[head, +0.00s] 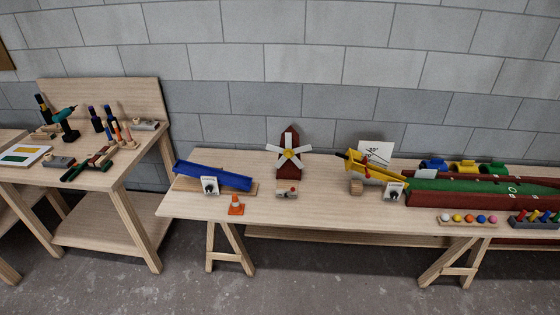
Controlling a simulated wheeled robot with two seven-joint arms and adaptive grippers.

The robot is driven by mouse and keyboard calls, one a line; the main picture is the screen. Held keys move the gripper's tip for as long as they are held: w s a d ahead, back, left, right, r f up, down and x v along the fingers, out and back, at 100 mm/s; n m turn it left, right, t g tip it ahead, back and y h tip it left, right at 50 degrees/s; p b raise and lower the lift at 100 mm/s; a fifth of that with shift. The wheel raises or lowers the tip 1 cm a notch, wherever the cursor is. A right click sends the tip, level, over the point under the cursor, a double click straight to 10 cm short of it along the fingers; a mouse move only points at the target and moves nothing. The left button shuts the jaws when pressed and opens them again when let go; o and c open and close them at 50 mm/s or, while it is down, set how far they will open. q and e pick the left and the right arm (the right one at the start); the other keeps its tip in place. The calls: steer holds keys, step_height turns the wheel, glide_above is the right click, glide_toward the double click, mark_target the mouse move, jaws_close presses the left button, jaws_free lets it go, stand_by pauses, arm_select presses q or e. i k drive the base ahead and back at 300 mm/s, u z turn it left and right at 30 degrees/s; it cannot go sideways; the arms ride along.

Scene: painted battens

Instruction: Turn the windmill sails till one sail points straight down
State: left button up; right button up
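The windmill (289,137) stands upright toward the back of the long wooden table, in the middle of the head view. It has a dark red, house-shaped tower. Its pale sails (287,142) spread from a yellowish hub on the front face. One sail points roughly straight up, others reach out to the sides, and the lower ones seem to slant down left and down right. The sails are small here, so their exact angles are hard to tell. Neither of my grippers shows.
A tool bench (100,178) stands at the left.

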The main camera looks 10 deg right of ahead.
mark_target(288, 152)
steer(key=u, duration=0.5)
steer(key=i, duration=0.7)
steer(key=u, duration=0.45)
